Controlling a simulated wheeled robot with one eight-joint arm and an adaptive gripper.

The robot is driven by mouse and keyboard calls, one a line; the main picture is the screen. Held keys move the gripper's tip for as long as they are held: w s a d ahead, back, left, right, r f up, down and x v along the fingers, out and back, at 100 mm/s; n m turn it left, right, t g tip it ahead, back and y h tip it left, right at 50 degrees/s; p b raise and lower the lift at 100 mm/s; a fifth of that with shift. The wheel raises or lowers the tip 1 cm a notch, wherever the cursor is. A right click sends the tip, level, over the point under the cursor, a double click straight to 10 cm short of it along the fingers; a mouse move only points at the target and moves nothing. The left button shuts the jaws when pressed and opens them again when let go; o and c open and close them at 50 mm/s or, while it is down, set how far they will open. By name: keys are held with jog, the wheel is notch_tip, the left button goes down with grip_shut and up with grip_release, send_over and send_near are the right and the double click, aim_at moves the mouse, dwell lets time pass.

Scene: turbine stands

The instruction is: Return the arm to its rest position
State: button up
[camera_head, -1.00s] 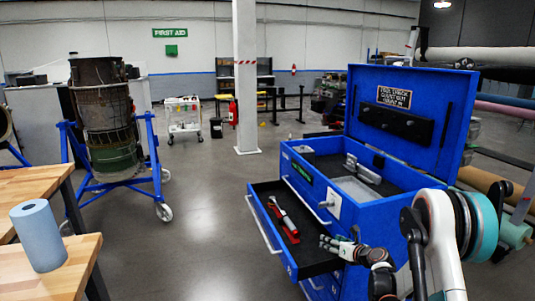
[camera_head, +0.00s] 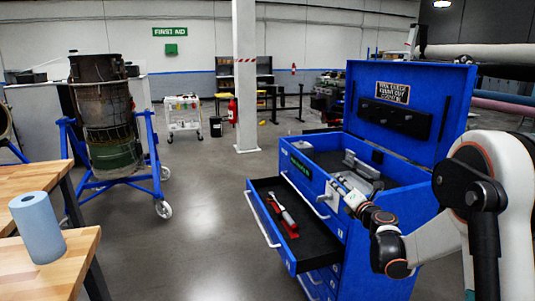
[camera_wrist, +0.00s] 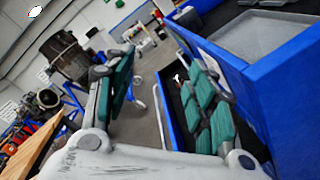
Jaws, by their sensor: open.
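My gripper (camera_head: 343,187) is at the front edge of the blue tool chest, higher than its open drawer. In the wrist view its two green-padded fingers (camera_wrist: 160,72) are spread apart with nothing visible between them. My arm comes in from the right side of the head view, bent at the elbow. The open drawer (camera_head: 320,247) holds a red and grey tool (camera_head: 284,216) on its dark floor. The drawer also shows below and beside the right finger in the wrist view (camera_wrist: 172,112).
The blue tool chest (camera_head: 392,213) has its lid (camera_head: 432,135) raised, close to my arm. A wooden table (camera_head: 75,262) with a blue paper roll (camera_head: 37,228) is at left. A turbine part (camera_head: 107,110) sits on a blue wheeled stand (camera_head: 157,178). Open floor lies between.

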jog(key=s+d+r+m+t+h+b, duration=0.1)
jog(key=s+d+r+m+h+b, duration=0.15)
jog(key=s+r+m+h, duration=0.45)
jog(key=s+d+r+m+g+h+b, duration=0.1)
jog(key=s+d+r+m+g, duration=0.15)
jog(key=s+m, duration=0.8)
jog(key=s+a+f+m+g+y+b, duration=0.1)
jog(key=s+a+f+m+g, duration=0.2)
jog(key=s+f, duration=0.3)
jog(key=s+a+f+m+g+y+b, duration=0.1)
jog(key=s+a+f+m, duration=0.3)
jog(key=s, duration=1)
jog(key=s+a+f+m+g+y+b, duration=0.2)
jog(key=s+a+f+m+g, duration=0.2)
jog(key=s+f, duration=0.4)
jog(key=s, duration=0.3)
jog(key=shift+f+g+y, duration=0.15)
jog(key=shift+g+y, duration=0.15)
jog(key=shift+g, duration=0.05)
